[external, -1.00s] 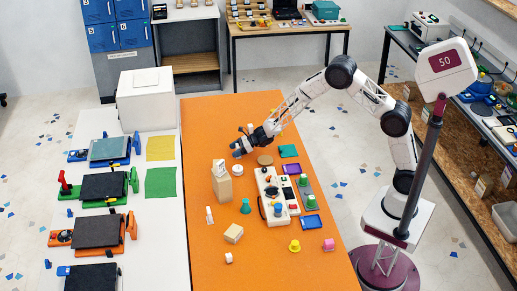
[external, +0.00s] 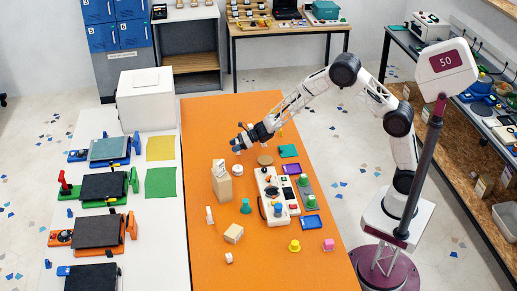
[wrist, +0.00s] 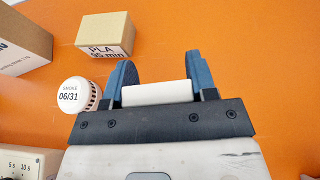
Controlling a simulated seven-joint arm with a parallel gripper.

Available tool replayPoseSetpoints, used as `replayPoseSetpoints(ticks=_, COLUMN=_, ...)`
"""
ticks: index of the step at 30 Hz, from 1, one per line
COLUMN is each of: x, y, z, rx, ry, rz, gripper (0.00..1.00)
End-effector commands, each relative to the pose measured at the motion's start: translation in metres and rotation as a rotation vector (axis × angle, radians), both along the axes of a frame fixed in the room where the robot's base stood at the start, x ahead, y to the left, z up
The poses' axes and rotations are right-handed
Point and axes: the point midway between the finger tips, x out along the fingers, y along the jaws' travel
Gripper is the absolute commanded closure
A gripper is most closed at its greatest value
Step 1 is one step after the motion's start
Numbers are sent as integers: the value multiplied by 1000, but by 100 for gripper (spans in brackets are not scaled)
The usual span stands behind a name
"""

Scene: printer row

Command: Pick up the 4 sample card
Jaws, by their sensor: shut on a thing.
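My gripper (wrist: 158,90) has dark blue fingers shut on a small plain white piece (wrist: 158,94), which lies across between them in the wrist view. No number shows on it, so I cannot tell whether it is the 4 sample card. In the external view my gripper (external: 239,143) is over the far part of the orange table, and a small white bit (external: 237,150) shows just under its fingers.
A round white smoke unit marked 06/31 (wrist: 76,94) sits left of the fingers in the wrist view. A box marked PLA 95 min (wrist: 104,36) stands behind it. A white control panel (external: 271,195) and several coloured pegs stand nearby. The table's near part (external: 270,275) is mostly clear.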

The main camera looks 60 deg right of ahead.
Motion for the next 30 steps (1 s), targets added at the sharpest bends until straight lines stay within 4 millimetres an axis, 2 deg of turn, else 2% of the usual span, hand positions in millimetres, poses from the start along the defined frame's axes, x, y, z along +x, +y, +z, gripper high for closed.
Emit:
replayPoseSetpoints(ticks=1, x=-1, y=0, z=7, rx=1, ry=-2, rz=-1, gripper=70)
replayPoseSetpoints(ticks=24, x=-113, y=-33, z=15, rx=0, ry=-1, rz=0, gripper=70)
replayPoseSetpoints(ticks=30, x=-135, y=-39, z=18, rx=0, ry=-1, rz=-1, gripper=70)
